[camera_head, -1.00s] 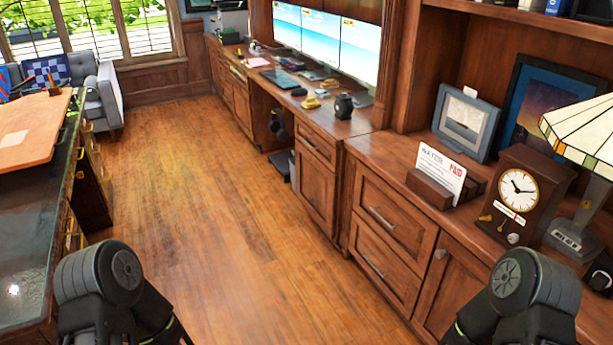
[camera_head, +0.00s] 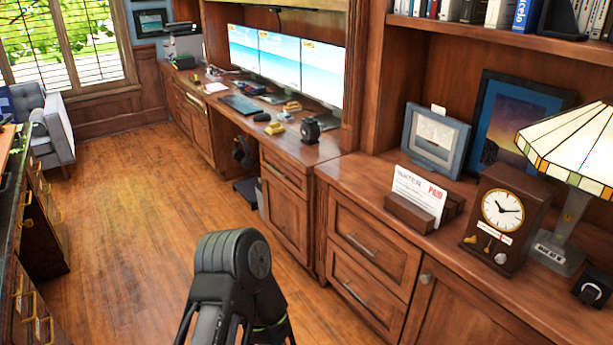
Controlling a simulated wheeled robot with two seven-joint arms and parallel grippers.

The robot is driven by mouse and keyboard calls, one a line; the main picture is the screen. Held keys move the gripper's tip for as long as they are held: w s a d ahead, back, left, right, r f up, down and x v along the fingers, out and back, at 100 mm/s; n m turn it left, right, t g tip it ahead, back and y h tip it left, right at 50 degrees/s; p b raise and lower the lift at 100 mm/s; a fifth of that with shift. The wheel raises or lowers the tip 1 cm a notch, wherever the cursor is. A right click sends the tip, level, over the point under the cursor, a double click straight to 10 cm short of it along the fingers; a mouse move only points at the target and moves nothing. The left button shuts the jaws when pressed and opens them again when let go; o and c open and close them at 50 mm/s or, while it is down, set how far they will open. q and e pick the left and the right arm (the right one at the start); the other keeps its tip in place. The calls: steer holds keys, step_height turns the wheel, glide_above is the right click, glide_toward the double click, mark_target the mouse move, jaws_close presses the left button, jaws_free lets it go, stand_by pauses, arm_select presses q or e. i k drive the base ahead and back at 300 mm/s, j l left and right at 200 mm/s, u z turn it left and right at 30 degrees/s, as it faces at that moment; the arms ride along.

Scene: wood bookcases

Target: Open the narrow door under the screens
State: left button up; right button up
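The narrow wooden door (camera_head: 284,212) is shut, under a drawer (camera_head: 283,172) in the desk section, below the right end of the screens (camera_head: 322,72). Its panel shows clearly; a small dark handle seems to sit near its upper left edge, too small to be sure. The three lit screens stand in a row on the desk. A dark link of one of my arms, seemingly the left, rises in front of the floor at the bottom centre, short of the door. Neither gripper shows.
Wood floor (camera_head: 150,220) lies open left of the cabinets. A desk (camera_head: 22,275) with brass handles stands at the left edge. Right of the door, a deeper counter (camera_head: 345,172) juts out over drawers (camera_head: 368,248). An open knee space lies left of the door.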

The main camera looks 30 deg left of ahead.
mark_target(286, 213)
steer(key=i+j+z, duration=0.25)
steer(key=j, duration=0.3)
steer(key=i+j+z, duration=0.2)
steer(key=j, duration=0.3)
steer(key=j+z, duration=0.25)
steer(key=j, duration=0.3)
steer(key=j+z, duration=0.25)
steer(key=j, duration=0.35)
steer(key=i+j, duration=0.1)
steer(key=j, duration=1.4)
steer(key=j+z, duration=0.1)
steer(key=j, duration=1.35)
steer(key=i, duration=0.05)
